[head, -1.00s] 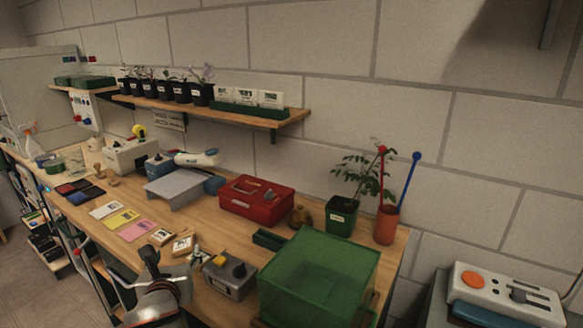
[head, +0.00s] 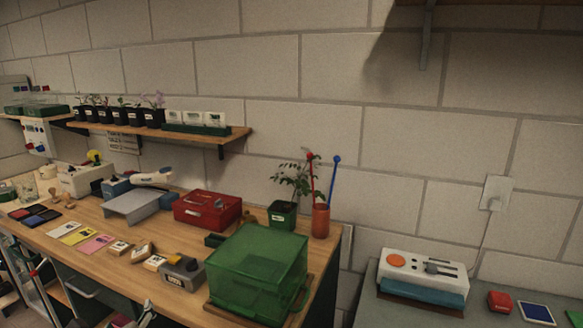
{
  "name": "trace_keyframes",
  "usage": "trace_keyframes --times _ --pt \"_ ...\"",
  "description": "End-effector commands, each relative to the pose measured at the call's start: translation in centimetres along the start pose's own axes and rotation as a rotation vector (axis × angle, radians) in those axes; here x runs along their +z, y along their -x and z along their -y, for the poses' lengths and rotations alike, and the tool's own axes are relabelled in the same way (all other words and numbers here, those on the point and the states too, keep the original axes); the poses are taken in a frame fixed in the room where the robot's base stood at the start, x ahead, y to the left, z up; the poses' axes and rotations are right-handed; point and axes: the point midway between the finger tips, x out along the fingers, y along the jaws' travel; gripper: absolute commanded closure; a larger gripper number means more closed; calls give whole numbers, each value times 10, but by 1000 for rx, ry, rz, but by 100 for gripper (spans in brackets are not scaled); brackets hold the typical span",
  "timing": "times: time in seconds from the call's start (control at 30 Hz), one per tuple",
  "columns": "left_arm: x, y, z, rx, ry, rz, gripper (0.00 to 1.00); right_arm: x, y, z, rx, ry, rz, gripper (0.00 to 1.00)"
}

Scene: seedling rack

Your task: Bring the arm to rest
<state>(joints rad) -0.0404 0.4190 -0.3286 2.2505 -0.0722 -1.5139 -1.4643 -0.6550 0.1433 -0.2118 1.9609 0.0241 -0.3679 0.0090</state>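A small part of my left gripper (head: 146,314) shows at the bottom edge, in front of the workbench (head: 113,219). Most of it is cut off by the picture edge, so I cannot tell whether it is open or shut. I see nothing held in the visible part. My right gripper is not in view.
The bench holds a green translucent box (head: 258,268), a red box (head: 207,209), a potted plant (head: 282,214), an orange-red pot (head: 320,221) and several small blocks. A shelf (head: 229,136) with black seedling pots hangs above. A white device (head: 424,268) stands on a grey surface at right.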

Motion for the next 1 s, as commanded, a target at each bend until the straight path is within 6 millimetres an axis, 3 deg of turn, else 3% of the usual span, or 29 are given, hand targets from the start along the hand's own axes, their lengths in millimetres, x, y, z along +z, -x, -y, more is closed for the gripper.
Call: trace_keyframes --times 0.2,0.4,0.77,1.0 --pt "-56 34 -39 96 512 -110 41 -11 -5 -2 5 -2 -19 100" --pt "-100 72 -82 252 1021 -150 41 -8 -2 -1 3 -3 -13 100" --pt "-142 129 -140 507 1647 -70 41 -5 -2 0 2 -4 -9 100" --pt "-201 112 -107 460 1791 -241 41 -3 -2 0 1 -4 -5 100"
